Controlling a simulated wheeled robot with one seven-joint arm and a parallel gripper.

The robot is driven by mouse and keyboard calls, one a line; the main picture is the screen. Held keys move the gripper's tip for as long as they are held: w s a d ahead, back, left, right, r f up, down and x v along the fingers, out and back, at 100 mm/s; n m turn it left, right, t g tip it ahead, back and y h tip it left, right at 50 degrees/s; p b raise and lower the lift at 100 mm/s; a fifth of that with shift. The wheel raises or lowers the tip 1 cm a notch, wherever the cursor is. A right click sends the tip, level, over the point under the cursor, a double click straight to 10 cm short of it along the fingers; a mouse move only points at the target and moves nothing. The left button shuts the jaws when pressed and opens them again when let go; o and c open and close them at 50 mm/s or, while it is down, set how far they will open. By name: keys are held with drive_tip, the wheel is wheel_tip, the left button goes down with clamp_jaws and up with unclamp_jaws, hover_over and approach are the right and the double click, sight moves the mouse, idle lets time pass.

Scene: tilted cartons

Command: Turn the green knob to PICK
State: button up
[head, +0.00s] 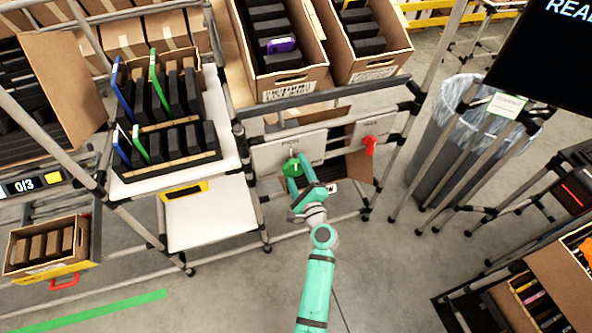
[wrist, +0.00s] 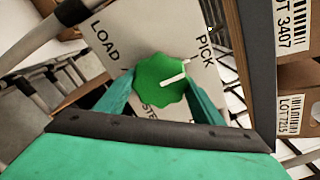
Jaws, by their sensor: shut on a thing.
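The green knob (wrist: 158,88) sits on a pale panel (wrist: 141,38) marked LOAD at left and PICK at right, with a third label partly hidden below the knob. Its white pointer line (wrist: 174,77) points to the right and slightly up, a little below the word PICK. My gripper (wrist: 160,100) is shut on the knob, one finger on each side. In the head view the green knob (head: 292,167) is on the panel's front, with my gripper (head: 303,182) at it.
A red knob (head: 370,145) is on a second panel to the right. Cartons (head: 290,83) stand on the rack behind. A rack post (head: 255,200) is left of my arm, and a bin (head: 440,125) stands at right. Open floor (head: 400,280) lies right of my arm.

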drive_tip(key=shift+s+f, duration=0.1)
drive_tip(key=shift+f, duration=0.05)
drive_tip(key=o, duration=1)
drive_tip(key=shift+o, duration=0.2)
drive_tip(key=v, duration=1)
drive_tip(key=shift+s, duration=0.4)
drive_tip(key=shift+d, duration=0.1)
